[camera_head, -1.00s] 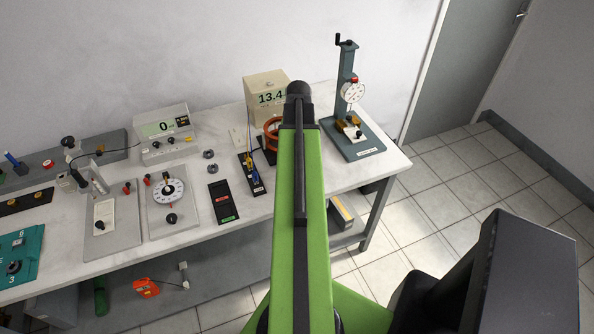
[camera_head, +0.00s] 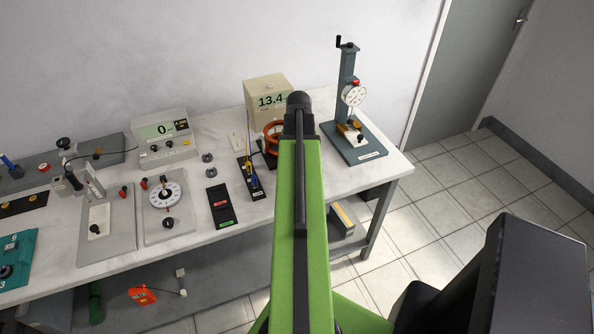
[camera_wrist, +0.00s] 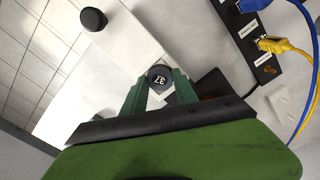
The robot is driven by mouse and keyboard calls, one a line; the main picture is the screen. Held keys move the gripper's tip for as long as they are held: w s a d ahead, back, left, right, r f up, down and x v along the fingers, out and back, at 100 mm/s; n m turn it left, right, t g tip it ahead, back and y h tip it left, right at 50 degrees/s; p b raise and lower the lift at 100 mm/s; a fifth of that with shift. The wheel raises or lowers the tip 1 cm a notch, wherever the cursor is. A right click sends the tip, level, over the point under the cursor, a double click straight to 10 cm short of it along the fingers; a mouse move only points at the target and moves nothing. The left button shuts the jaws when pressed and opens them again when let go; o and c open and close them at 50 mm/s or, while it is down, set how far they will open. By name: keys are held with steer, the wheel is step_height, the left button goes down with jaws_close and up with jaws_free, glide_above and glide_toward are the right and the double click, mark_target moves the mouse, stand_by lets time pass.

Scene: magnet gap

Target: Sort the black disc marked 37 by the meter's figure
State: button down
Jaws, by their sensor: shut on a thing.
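The black disc marked 37 (camera_wrist: 159,75) is between the two green fingers of my gripper (camera_wrist: 161,84) in the wrist view, its white number facing the camera. My gripper is shut on it. In the head view my own arm hides the gripper and the disc. A meter (camera_head: 161,145) with a pale green screen reads 0. A beige box (camera_head: 268,88) behind my arm shows 13.4. A black tray (camera_head: 221,207) with a red and a green label lies on the bench. An orange ring-shaped coil (camera_head: 271,132) is partly hidden by my arm.
A dial-gauge stand (camera_head: 348,108) stands at the bench's right end. A black strip with blue and yellow leads (camera_head: 252,181) lies left of my arm. A dark round piece (camera_wrist: 92,19) shows in the wrist view.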

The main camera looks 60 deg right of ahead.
steer(key=shift+r+p, duration=2.1)
steer(key=shift+f, duration=0.1)
steer(key=shift+s, duration=0.15)
